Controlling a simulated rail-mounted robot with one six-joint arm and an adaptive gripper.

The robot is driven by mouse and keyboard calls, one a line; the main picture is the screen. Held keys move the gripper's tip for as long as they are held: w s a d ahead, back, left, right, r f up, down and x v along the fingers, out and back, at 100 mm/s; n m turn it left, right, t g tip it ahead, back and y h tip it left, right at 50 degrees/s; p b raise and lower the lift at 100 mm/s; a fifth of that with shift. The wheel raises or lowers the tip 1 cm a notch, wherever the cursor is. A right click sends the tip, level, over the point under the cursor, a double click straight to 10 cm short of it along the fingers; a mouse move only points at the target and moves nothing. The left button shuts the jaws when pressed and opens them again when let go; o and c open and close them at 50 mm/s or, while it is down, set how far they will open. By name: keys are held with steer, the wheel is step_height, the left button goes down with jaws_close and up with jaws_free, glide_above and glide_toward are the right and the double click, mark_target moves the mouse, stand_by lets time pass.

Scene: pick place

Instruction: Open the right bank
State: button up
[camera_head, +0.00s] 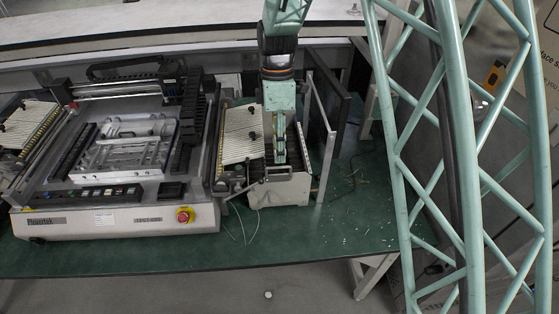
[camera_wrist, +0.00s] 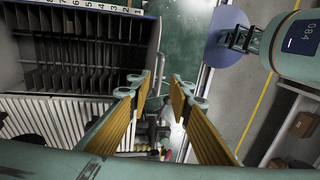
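The right bank (camera_head: 242,134), a white ribbed feeder block, is on the right side of the pick-and-place machine (camera_head: 120,215). It also shows as white ribs in the wrist view (camera_wrist: 55,118), beside a grey frame with dark numbered slots (camera_wrist: 75,65). A metal lever or handle (camera_wrist: 152,112) shows between and below the fingers. I cannot tell whether they touch it.
A red emergency button (camera_head: 184,215) is at the machine's front right corner. An upright grey frame (camera_head: 322,130) stands just right of my gripper. Thin wires and small scraps lie on the green table (camera_head: 350,215), which is otherwise mostly clear there.

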steer(key=shift+s+f, duration=0.2)
steer(key=shift+f, duration=0.7)
steer(key=shift+s+f, duration=0.2)
steer(key=shift+f, duration=0.65)
jaws_close()
steer(key=shift+d, duration=0.1)
